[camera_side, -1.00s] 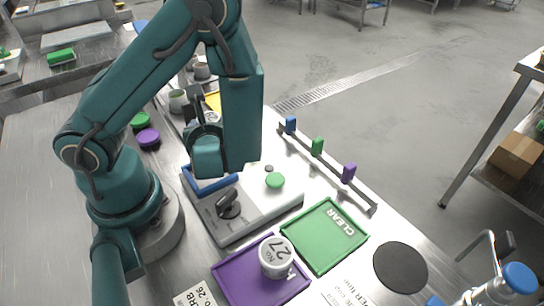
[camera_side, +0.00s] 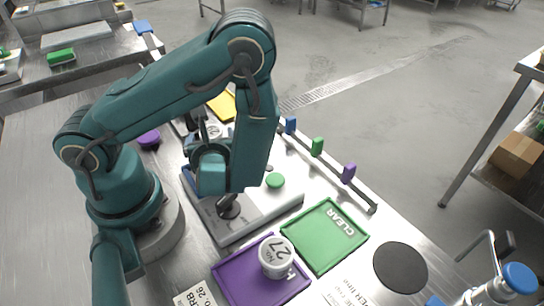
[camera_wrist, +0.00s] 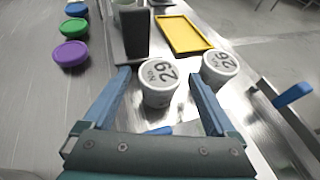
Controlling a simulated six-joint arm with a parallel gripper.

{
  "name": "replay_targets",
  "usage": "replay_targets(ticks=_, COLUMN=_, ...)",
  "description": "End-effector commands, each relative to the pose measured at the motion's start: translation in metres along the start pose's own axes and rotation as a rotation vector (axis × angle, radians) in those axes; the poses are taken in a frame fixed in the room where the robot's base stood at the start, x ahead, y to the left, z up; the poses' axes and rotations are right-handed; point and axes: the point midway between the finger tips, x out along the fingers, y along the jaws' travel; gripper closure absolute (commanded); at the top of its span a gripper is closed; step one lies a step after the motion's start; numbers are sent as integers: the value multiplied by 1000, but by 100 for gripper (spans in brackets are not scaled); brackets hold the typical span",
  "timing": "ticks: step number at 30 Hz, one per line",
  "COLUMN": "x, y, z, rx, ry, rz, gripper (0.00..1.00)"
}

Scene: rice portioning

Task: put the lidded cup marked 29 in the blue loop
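The lidded cup marked 29 (camera_wrist: 160,84) stands upright in the wrist view, its white lid facing up. My gripper (camera_wrist: 160,76) is open, with one blue finger on each side of the picture around this cup. I cannot tell how far the fingertips are from it. A blue edge (camera_side: 187,177) shows beside the scale in the side view, and a blue patch (camera_wrist: 158,131) shows just below the cup in the wrist view. Both may belong to the blue loop, but most of it is hidden by my arm and gripper.
A cup marked 26 (camera_wrist: 221,68) stands close to the right. A dark upright block (camera_wrist: 135,38) and a yellow tray (camera_wrist: 184,34) are behind. Cup 27 (camera_side: 276,256) sits on the purple tray (camera_side: 235,277). The green tray (camera_side: 322,256) is empty. A rail with coloured tabs (camera_side: 317,147) runs alongside.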

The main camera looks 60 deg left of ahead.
Motion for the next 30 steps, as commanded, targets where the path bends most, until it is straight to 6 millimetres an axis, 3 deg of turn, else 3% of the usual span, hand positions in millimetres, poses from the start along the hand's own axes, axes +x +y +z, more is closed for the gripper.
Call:
replay_targets(ticks=11, x=-4, y=-2, z=-2, rx=-1, ry=-1, rz=-6, gripper=8)
replay_targets(ticks=30, x=-107, y=-2, z=-2, rx=-3, ry=-1, rz=-8, gripper=8)
